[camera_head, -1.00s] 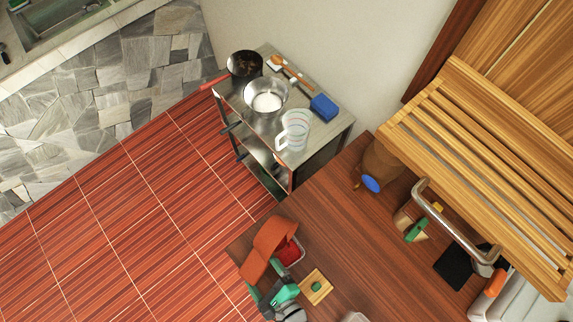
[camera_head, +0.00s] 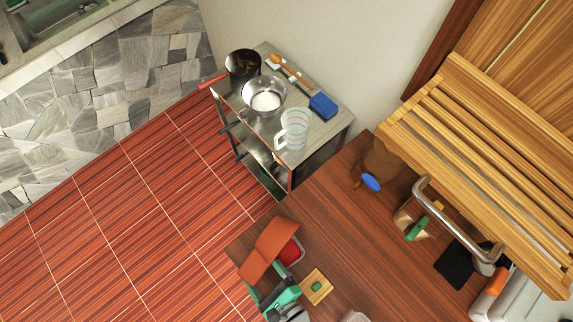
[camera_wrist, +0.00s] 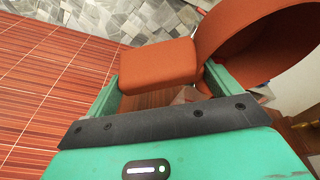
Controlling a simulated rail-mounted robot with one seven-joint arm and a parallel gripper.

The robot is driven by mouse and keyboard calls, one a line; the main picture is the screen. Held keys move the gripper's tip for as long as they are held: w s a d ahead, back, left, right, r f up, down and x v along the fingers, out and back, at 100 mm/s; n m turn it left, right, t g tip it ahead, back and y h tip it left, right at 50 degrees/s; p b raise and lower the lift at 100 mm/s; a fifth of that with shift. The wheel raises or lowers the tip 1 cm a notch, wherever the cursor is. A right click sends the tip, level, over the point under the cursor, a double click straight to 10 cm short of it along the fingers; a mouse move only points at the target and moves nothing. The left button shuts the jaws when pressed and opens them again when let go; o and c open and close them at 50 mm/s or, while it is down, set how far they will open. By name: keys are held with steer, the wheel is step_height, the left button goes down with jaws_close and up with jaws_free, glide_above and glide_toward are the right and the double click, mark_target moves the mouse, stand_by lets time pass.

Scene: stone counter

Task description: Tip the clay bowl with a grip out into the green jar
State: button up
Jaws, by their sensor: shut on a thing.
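The clay bowl with a grip, orange-brown (camera_head: 277,236), is at the table's left corner in the head view. In the wrist view the bowl (camera_wrist: 235,32) fills the upper right and appears tilted. Its flat grip (camera_wrist: 155,62) sits between the green fingers of my gripper (camera_wrist: 160,78), which is shut on it. My gripper (camera_head: 264,280) also shows at the bottom of the head view. The bowl's contents are hidden. I cannot pick out a green jar with certainty; a small green item (camera_head: 316,287) sits on a wooden square right of my gripper.
A pale-rimmed container with red contents (camera_head: 291,252) is close beside the bowl. A wooden slatted rack (camera_head: 480,170) overhangs the table's right side. A metal cart (camera_head: 325,130) holds a pot, a metal bowl and a measuring jug (camera_head: 293,130). The table's middle is clear.

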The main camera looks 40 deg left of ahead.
steer(key=shift+d+f+m+y+b, duration=0.1)
steer(key=shift+m+y+b, duration=0.05)
steer(key=shift+y+b, duration=0.45)
steer(key=shift+d+m+y+b, duration=0.15)
steer(key=shift+y+b, duration=0.25)
steer(key=shift+y, duration=0.3)
stand_by(0.9)
